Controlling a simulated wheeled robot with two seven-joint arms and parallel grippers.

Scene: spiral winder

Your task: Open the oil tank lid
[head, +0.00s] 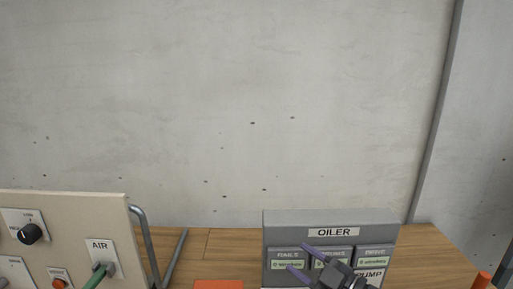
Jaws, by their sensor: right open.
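The grey oiler unit (275,229) stands at the lower right, with an "OILER" label on its upper front. Below the label are several small panels with green strips, and a "PUMP" label shows lower right. My right gripper (297,258) is in front of the unit, its two purple fingers spread and pointing left, with nothing between them. It partly covers the middle and left panels. Whether it touches the unit I cannot tell. I cannot make out an oil tank lid; the lower part of the unit is cut off. My left gripper is not in view.
A beige control panel (75,215) with a black knob (30,233), an "AIR" plate and a green handle stands at the lower left. A grey bent tube (143,230) is beside it. An orange-red object (218,285) shows at the bottom edge. A concrete wall (230,100) closes the back.

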